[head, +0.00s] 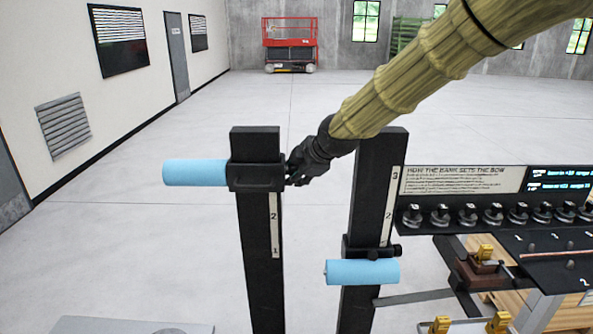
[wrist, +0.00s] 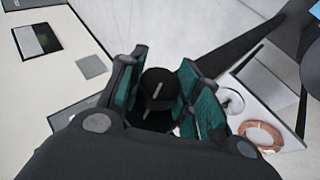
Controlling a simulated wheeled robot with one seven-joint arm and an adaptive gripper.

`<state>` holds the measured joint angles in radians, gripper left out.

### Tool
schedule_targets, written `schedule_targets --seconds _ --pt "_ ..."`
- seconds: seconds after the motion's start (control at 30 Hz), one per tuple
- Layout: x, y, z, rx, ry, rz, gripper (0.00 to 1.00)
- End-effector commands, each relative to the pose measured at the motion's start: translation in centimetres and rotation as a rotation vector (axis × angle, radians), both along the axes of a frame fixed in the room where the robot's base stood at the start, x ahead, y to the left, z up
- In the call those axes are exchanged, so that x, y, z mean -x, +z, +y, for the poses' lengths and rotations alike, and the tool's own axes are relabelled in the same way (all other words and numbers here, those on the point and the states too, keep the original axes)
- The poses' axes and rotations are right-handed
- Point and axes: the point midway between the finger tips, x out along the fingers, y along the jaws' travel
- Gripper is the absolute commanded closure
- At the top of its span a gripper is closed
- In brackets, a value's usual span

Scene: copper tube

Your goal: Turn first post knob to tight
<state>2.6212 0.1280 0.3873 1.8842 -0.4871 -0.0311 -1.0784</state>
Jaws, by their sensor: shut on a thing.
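The left black post (head: 262,240) carries a sliding black collar (head: 256,178) near its top, with a pale blue roller (head: 196,172) pointing left. My gripper (head: 297,172) is at the right side of this collar and mostly hides the knob in the head view. In the wrist view the black post knob (wrist: 160,88), with a pale pointer line, sits between the teal finger pads of my gripper (wrist: 158,92), which is shut on it. Whether the knob is loose or tight cannot be told from the pointer alone.
A second black post (head: 377,190) stands to the right, with a lower blue roller (head: 362,272) and its own knob (head: 397,250). A panel with a row of knobs (head: 490,215) is at the right. A copper coil (wrist: 262,136) shows in the wrist view. Open floor lies behind.

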Motion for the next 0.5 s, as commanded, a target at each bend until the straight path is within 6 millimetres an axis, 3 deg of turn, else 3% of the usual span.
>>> schedule_targets --seconds 0.23,0.27,0.3,0.37,0.5 --pt "-0.13 0.28 0.03 -0.002 -0.001 -0.006 0.91" --pt "-0.14 0.28 0.03 -0.002 -0.001 -0.006 0.63" --pt "-0.12 0.27 0.04 -0.002 -0.001 -0.005 0.56" --pt "-0.1 0.23 0.03 -0.002 -0.001 -0.005 0.45" --pt "-0.07 0.15 0.03 -0.002 0.0 -0.003 0.44"
